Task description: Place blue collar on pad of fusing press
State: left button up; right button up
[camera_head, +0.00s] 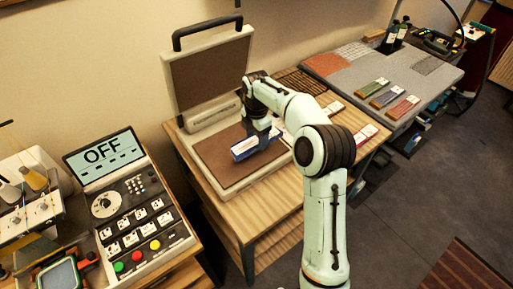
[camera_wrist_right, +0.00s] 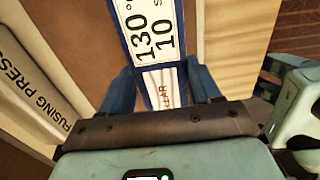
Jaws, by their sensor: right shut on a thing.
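The blue collar (camera_head: 243,149) is a small blue block with a white label. My right gripper (camera_head: 260,140) is shut on it and holds it over the brown pad (camera_head: 214,158) of the open fusing press (camera_head: 209,124), near the pad's right side. I cannot tell whether the collar touches the pad. In the right wrist view, the collar's label (camera_wrist_right: 152,30) reads 130° and 10, and it lies between the blue fingers of my right gripper (camera_wrist_right: 160,85). The press frame (camera_wrist_right: 30,85) shows at left there. My left gripper is out of view.
The press lid (camera_head: 210,75) stands raised behind the pad. A control console (camera_head: 135,215) with an OFF screen is at left. A grey table (camera_head: 385,80) at right holds several coloured blocks. The wooden table (camera_head: 265,195) is bare in front of the press.

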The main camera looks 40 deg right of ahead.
aim_at(257, 153)
jog(key=f, duration=0.5)
jog(key=shift+s+b, duration=0.2)
jog(key=shift+b, duration=0.1)
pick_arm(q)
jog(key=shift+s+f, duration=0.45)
pick_arm(e)
jog(key=shift+w+f, duration=0.1)
jog(key=o, duration=1)
jog(key=shift+f, duration=0.15)
jog(key=shift+o, duration=0.2)
notch_tip(257, 153, up, 11)
jog(key=shift+w+p, duration=0.15)
jog(key=shift+p, duration=0.75)
jog(key=shift+r, duration=0.7)
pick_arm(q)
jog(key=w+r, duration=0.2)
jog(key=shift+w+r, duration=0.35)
